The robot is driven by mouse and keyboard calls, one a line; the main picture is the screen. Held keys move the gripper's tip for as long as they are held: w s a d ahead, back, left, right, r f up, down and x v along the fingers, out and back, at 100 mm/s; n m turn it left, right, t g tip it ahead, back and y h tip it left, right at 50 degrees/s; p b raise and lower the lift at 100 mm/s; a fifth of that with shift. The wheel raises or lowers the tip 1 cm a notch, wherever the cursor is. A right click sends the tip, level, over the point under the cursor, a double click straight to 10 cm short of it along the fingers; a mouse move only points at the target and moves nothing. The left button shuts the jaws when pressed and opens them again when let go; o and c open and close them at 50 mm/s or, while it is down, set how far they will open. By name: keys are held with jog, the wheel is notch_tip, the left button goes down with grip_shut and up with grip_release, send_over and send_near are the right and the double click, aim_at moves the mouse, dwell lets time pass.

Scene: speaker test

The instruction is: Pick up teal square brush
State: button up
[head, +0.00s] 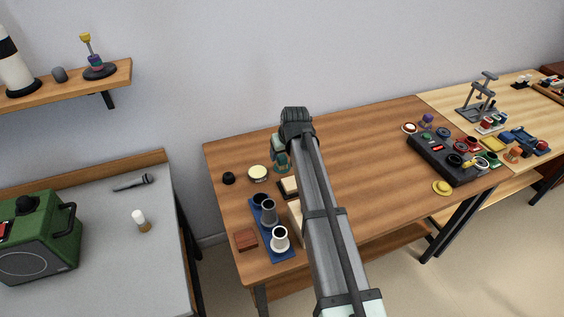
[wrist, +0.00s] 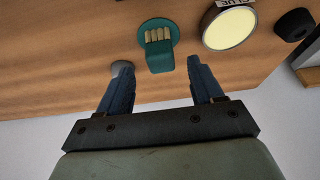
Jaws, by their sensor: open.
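The teal brush (wrist: 160,62) shows in the wrist view with a round teal base, a squared teal block and a row of pale bristle-like pieces. It stands on the wooden table just beyond my gripper (wrist: 159,68), near the middle line between the fingers. My gripper is open, with one blue finger on each side and nothing held. In the head view the teal brush (head: 283,166) is partly hidden by my gripper and arm. The fingertips cannot be made out there, and I cannot tell whether they touch the brush.
A cream-topped tin (wrist: 231,28) stands to the right of the brush in the wrist view, with a black knob (wrist: 294,24) beyond it. A blue tray (head: 285,255) with several cups and a reddish-brown block (head: 245,239) lie nearer in the head view. The wooden table's (head: 375,135) middle is clear.

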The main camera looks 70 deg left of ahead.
aim_at(282, 157)
jog(key=x, duration=0.4)
jog(key=shift+c, duration=0.4)
jog(key=c, duration=1)
notch_tip(282, 157, up, 10)
